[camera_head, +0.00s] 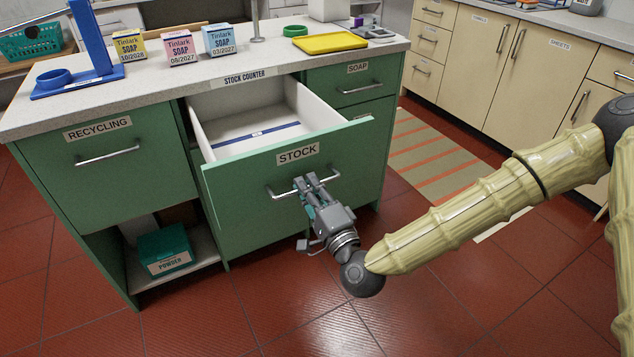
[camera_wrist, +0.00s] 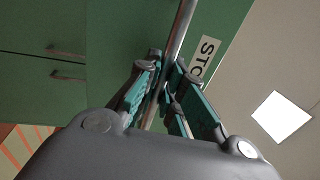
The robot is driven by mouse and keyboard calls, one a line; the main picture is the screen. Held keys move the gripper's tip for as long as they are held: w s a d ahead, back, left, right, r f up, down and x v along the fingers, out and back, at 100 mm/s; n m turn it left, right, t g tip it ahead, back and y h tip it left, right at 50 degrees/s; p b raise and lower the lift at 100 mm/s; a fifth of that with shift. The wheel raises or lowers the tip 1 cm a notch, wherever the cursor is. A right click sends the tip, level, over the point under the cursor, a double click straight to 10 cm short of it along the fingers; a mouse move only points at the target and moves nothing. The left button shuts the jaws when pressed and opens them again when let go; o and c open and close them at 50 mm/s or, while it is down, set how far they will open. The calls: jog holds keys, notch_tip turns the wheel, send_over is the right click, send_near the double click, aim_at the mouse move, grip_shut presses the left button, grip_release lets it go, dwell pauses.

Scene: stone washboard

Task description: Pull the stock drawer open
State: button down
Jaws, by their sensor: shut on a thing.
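The stock drawer (camera_head: 235,195) is a green-fronted drawer labelled STOCK in the green counter. It stands well out from the counter, and its white inside shows, with a blue strip across the floor. Its metal bar handle (camera_head: 282,193) runs across the front below the label. My gripper (camera_head: 309,184) is shut on this handle near the middle of the bar. In the wrist view the handle (camera_wrist: 181,30) passes between the fingers of my gripper (camera_wrist: 166,88), with part of the STOCK label beside it.
Soap boxes (camera_head: 180,47), a yellow tray (camera_head: 330,42) and a blue stand (camera_head: 95,45) are on the counter top (camera_head: 150,90). The RECYCLING drawer (camera_head: 110,165) and SOAP drawer (camera_head: 352,86) are closed. A teal POWDER box (camera_head: 165,247) sits on the low shelf. Red floor in front is clear.

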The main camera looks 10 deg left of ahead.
jog(key=c, duration=1.5)
grip_release()
jog(key=v, duration=1.2)
jog(key=shift+a, duration=0.1)
